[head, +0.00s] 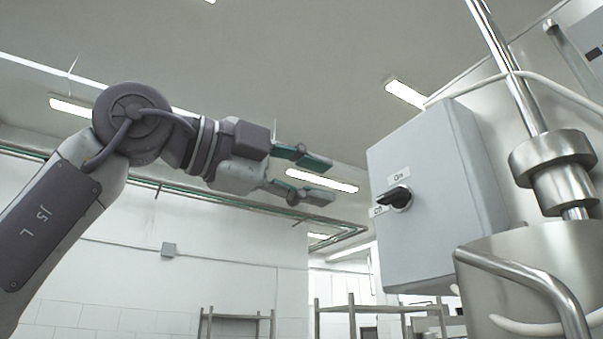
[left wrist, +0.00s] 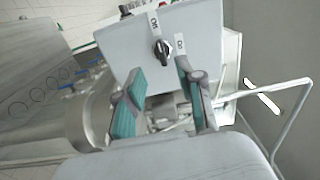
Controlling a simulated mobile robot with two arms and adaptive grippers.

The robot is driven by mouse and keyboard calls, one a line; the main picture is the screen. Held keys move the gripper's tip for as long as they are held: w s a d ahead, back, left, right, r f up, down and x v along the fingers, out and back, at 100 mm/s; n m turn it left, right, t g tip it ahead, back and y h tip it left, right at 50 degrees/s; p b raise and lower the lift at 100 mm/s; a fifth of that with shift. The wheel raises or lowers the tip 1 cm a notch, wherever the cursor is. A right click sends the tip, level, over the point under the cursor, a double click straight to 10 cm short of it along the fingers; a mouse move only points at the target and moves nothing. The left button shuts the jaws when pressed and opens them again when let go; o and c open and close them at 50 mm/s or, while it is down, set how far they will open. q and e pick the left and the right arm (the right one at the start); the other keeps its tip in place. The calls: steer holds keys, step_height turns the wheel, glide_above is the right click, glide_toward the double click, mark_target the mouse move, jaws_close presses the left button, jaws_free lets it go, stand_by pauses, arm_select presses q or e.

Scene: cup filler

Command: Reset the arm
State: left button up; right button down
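My left arm comes in from the left in the head view, raised and bent at the elbow. My left gripper (head: 325,178) is open and empty, its two teal-padded fingers apart and pointing right toward a grey control box (head: 432,190). A black rotary switch (head: 396,198) sits on the box face, with small labels above and beside it. A clear gap lies between the fingertips and the switch. In the left wrist view the open fingers of the left gripper (left wrist: 157,100) frame the switch (left wrist: 162,50) beyond them. My right gripper is in neither view.
Shiny steel machine parts (head: 555,170) and a bent steel handle (head: 530,275) stand right of the box. Metal racks (head: 235,318) stand low at the back. A pipe runs along the rear wall. The space left of the box is open.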

arm_select(q)
steer(key=shift+v, duration=0.8)
